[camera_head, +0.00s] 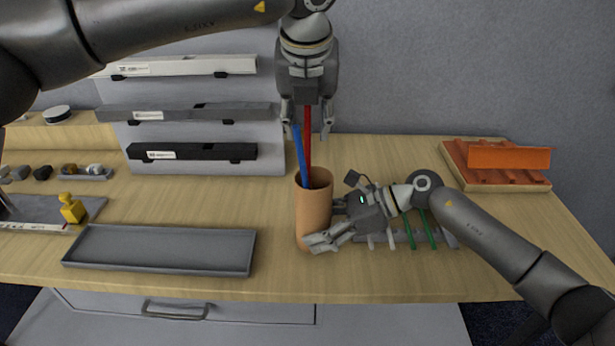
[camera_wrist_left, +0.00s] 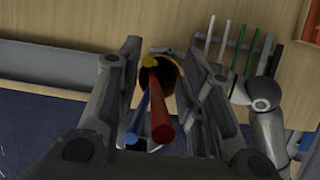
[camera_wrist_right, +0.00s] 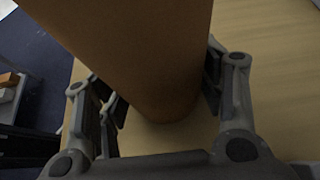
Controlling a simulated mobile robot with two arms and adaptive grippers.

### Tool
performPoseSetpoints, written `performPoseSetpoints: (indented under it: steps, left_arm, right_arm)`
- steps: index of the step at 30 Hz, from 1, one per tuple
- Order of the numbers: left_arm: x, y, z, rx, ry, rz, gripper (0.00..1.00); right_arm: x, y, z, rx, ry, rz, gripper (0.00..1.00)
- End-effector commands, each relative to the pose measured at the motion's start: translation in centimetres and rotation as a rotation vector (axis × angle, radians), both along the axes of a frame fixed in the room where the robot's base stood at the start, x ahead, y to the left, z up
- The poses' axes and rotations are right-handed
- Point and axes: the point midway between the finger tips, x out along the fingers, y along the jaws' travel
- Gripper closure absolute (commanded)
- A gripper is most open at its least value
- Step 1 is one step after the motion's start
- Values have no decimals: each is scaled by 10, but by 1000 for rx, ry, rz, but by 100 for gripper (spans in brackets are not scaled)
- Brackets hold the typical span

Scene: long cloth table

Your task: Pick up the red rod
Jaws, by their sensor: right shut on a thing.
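The red rod (camera_head: 307,140) stands upright in an orange-brown cup (camera_head: 312,208), next to a blue rod (camera_head: 299,155). My left gripper (camera_head: 307,119) is above the cup, pointing down, with its fingers on both sides of the red rod's upper part. In the left wrist view the fingers are spread, and the red rod (camera_wrist_left: 160,112) and blue rod (camera_wrist_left: 141,118) show between them. My right gripper (camera_head: 322,224) is shut around the lower part of the cup, which fills much of the right wrist view (camera_wrist_right: 145,60).
A rack with green and white sticks (camera_head: 400,240) lies right of the cup, under my right arm. A grey tray (camera_head: 160,270) is at the left front. A stepped grey display (camera_head: 205,135) stands behind, and an orange-topped board (camera_head: 495,180) is at the right.

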Motion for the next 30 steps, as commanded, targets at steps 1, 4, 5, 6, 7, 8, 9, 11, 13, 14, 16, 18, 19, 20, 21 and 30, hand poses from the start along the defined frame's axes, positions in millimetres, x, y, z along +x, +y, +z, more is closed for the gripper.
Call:
performPoseSetpoints:
  steps: [1, 4, 5, 6, 7, 8, 9, 11, 13, 14, 16, 18, 19, 20, 21, 30]
  left_arm:
    - [0, 0, 0, 0, 0, 0, 64]
    - [0, 0, 0, 0, 0, 0, 75]
    - [0, 0, 0, 0, 0, 0, 79]
    - [0, 0, 0, 0, 0, 0, 84]
    - [0, 0, 0, 0, 0, 0, 88]
    - [0, 0, 0, 0, 0, 0, 91]
    - [0, 0, 0, 0, 0, 0, 97]
    - [0, 0, 0, 0, 1, 0, 100]
    - [0, 0, 0, 0, 0, 0, 100]
    - [0, 0, 0, 0, 0, 0, 100]
    - [0, 0, 0, 0, 0, 0, 100]
    - [0, 0, 1, 0, 0, 0, 100]
    - [0, 0, 1, 0, 0, 0, 100]
    - [0, 0, 2, 0, 0, 0, 100]
    - [0, 0, 4, 0, -1, 0, 100]
    - [0, -1, 58, -3, -3, 2, 100]
  right_arm:
    - [0, 0, -1, -1, 1, 0, 51]
    - [0, 0, -1, -1, 1, 0, 51]
    - [0, 0, -1, -1, 1, 0, 51]
    - [0, 0, -1, -1, 1, 0, 51]
    - [0, 0, -1, -1, 1, 0, 51]
    - [0, 0, -1, -1, 1, 0, 51]
    - [0, 0, -1, -1, 1, 0, 51]
    - [0, 0, -1, -1, 1, 0, 51]
    - [0, 0, -1, -1, 1, 0, 51]
    - [0, 0, -1, -1, 1, 0, 51]
    - [0, 0, -1, -1, 1, 0, 51]
    - [0, 0, -1, -1, 1, 0, 51]
    - [0, 0, -1, -1, 1, 0, 51]
    - [0, 0, -1, -1, 1, 0, 51]
    - [0, 0, -1, -1, 1, 0, 51]
    - [0, 0, -1, -1, 1, 0, 51]
